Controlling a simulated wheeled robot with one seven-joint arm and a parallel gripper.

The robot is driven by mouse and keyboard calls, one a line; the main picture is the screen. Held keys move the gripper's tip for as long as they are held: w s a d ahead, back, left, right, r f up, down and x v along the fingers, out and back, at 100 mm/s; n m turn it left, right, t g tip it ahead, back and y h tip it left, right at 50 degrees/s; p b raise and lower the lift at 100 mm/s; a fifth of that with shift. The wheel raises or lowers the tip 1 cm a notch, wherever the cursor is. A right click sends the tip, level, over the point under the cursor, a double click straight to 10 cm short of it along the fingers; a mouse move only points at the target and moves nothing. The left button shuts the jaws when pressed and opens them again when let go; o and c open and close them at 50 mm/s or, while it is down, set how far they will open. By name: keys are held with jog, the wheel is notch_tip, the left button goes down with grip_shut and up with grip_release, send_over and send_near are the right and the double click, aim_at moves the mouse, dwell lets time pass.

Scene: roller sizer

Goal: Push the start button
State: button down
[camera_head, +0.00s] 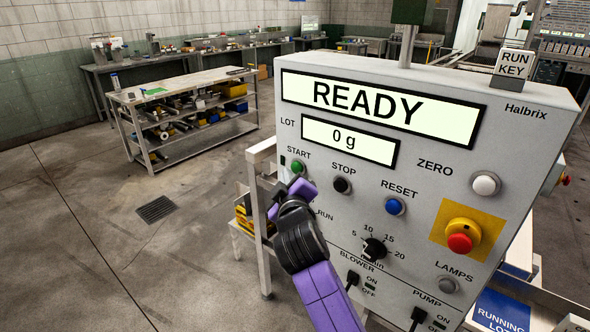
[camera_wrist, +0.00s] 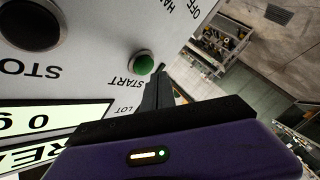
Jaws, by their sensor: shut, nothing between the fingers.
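The green START button (camera_head: 298,167) sits on the left side of a grey control panel (camera_head: 440,180), under the START label. It also shows in the wrist view (camera_wrist: 144,65), just beyond my gripper's fingertips. My gripper (camera_wrist: 160,74) is shut and empty, its dark fingers close beside the button. In the head view my purple arm reaches up from the bottom and the gripper is just below the button. I cannot tell whether the fingertips touch the button. The large display (camera_head: 380,108) reads READY and the smaller one (camera_head: 348,141) reads 0 g.
The black STOP button (camera_head: 342,185), blue RESET button (camera_head: 395,206), white ZERO button (camera_head: 485,184) and red emergency stop (camera_head: 462,238) share the panel. A dial (camera_head: 373,248) is below. A shelved workbench (camera_head: 185,90) stands behind left. The floor at left is clear.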

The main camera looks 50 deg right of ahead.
jog(key=shift+d, duration=0.1)
dwell(0.5)
jog(key=shift+d, duration=0.35)
jog(key=shift+d+p, duration=0.4)
jog(key=shift+d, duration=0.15)
dwell(0.9)
jog(key=shift+a, duration=0.95)
jog(key=a+b, duration=0.1)
jog(key=a, duration=0.4)
jog(key=shift+s, duration=0.1)
dwell(0.9)
